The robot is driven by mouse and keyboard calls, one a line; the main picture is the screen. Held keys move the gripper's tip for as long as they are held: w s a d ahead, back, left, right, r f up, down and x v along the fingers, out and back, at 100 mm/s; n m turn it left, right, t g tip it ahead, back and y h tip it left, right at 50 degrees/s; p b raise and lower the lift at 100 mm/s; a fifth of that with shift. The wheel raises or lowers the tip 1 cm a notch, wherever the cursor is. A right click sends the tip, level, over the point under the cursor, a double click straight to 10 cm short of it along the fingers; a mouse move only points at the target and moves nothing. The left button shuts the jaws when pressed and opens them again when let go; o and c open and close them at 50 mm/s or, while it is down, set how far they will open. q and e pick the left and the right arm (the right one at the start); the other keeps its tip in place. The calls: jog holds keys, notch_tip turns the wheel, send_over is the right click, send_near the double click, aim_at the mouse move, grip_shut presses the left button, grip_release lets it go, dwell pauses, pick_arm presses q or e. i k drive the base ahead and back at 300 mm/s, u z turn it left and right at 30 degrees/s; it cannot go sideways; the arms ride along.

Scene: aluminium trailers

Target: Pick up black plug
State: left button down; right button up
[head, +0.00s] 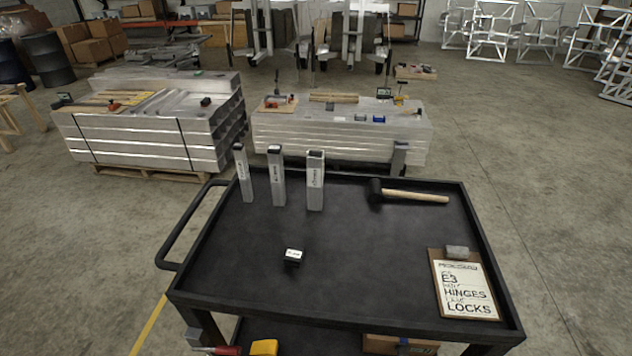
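A small black plug (292,262) with a white label on top sits on the black cart top (370,260), left of its middle and toward the near side. The label's print is too small to read. Open surface surrounds the plug, and nothing touches it. Neither of my grippers shows in the head view.
Three upright metal tubes (277,178) stand at the cart's back left; the rightmost looks open on top. A black-headed mallet (410,195) lies at the back right. A clipboard (464,285) lies at the front right. A handle (185,230) juts out left. The cart's middle is clear.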

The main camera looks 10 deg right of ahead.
aim_at(294, 255)
jog(key=u, duration=1.3)
jog(key=k, duration=0.85)
jog(key=z, duration=1.55)
jog(key=i, duration=0.5)
jog(key=u, duration=0.05)
